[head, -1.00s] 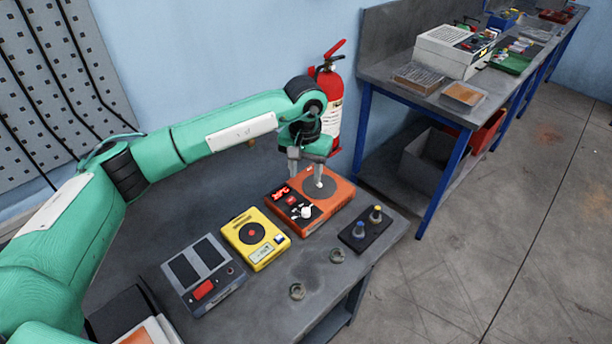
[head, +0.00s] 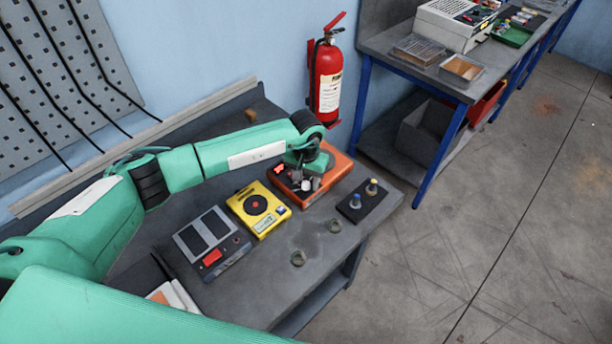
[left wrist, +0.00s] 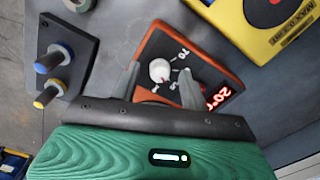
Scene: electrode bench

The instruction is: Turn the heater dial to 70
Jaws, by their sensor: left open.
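The orange heater (head: 338,166) stands at the far right part of the bench, partly hidden by my left gripper. In the left wrist view the heater (left wrist: 202,66) shows a white dial (left wrist: 159,70) on a dark panel. Marks including 70 are printed around the dial, and a red display (left wrist: 216,97) reads what looks like 20°C. My left gripper (head: 308,184) is over the heater. In the left wrist view its open fingers (left wrist: 160,80) lie on either side of the dial, apart from it. My right gripper is not in view.
A yellow device (head: 258,208) and a grey device with a red button (head: 212,240) stand left of the heater. A black block with blue and yellow posts (head: 362,200) is to its right. Two small rings (head: 335,225) lie in front. A fire extinguisher (head: 327,80) hangs behind.

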